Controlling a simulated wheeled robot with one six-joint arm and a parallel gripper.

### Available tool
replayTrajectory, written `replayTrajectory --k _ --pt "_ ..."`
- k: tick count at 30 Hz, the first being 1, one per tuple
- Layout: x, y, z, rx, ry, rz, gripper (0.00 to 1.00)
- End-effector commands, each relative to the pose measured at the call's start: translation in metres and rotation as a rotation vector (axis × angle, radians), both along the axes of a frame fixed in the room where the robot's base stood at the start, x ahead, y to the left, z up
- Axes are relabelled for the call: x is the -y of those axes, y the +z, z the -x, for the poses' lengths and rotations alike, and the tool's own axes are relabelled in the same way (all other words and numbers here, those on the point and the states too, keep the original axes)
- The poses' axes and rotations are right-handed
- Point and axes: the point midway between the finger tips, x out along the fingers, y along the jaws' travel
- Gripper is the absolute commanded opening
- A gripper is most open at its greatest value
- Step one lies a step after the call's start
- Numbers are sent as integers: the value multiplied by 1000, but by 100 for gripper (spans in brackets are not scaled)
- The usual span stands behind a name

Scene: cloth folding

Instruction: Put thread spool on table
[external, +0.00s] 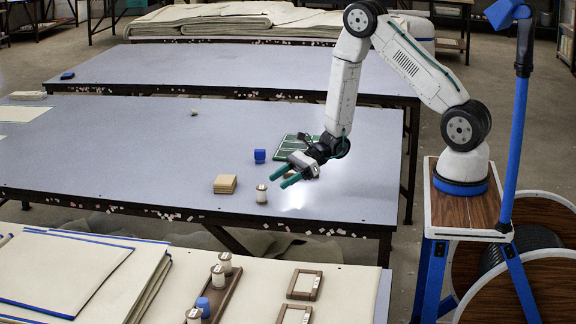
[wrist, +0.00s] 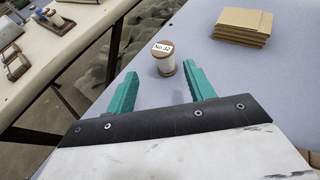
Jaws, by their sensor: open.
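A thread spool (external: 261,194) with white thread stands upright on the grey-blue table (external: 120,150), near its front edge. In the wrist view the same spool (wrist: 164,62) shows a white top label reading "No 32". It stands just beyond the fingertips, nearer the right finger. My gripper (external: 284,176) is open, with green fingers pointing toward the spool from the right. In the wrist view my gripper (wrist: 160,80) has nothing between its fingers. Whether the right finger touches the spool cannot be told.
A stack of brown cards (external: 225,184) lies left of the spool and also shows in the wrist view (wrist: 242,25). The front table holds a wooden rack (external: 226,288) with several spools. The table's left side has free room.

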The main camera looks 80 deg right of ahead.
Motion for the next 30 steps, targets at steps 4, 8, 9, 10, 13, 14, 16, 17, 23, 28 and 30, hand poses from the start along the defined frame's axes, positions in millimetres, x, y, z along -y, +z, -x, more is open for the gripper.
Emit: replayTrajectory --k 4,8,9,10,13,14,16,17,23,28,30 --pt "-6 14 1 21 37 13 53" --pt "-33 60 9 97 190 69 53" --pt "-44 80 15 129 260 95 53" --pt "-54 95 21 156 316 118 53" --pt "-84 143 47 244 517 206 53" --pt "-92 156 57 268 577 233 53" --pt "-108 182 81 322 711 302 53" --pt "-114 193 92 345 768 332 53" --pt "-138 246 173 476 1140 560 53" --pt "-135 273 239 558 1430 791 53" --pt "-129 281 265 581 1542 895 53"
